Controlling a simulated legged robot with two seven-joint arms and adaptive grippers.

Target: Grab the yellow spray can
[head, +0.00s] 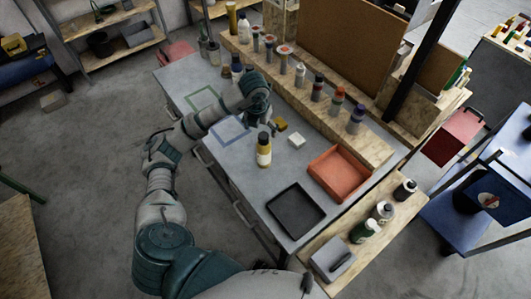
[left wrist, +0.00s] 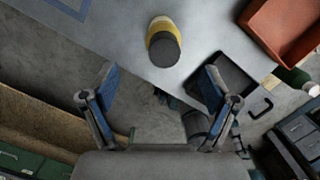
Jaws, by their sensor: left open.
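The yellow spray can (head: 264,150) has a dark cap and a pale band and stands upright on the grey workbench (head: 178,79). In the left wrist view the can (left wrist: 163,42) shows from its cap end, ahead of the fingers and roughly midway between them. My left gripper (head: 263,118) is just behind the can in the head view. In the left wrist view its two blue-grey fingers (left wrist: 160,85) are spread wide with nothing between the tips. My right gripper is not seen.
A black tray (head: 296,232) and an orange tray (head: 366,181) lie on the bench to the can's right. A small white block (head: 296,140) and a small yellow object (head: 281,125) are close by. A wooden shelf (head: 300,92) with several bottles runs along the back.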

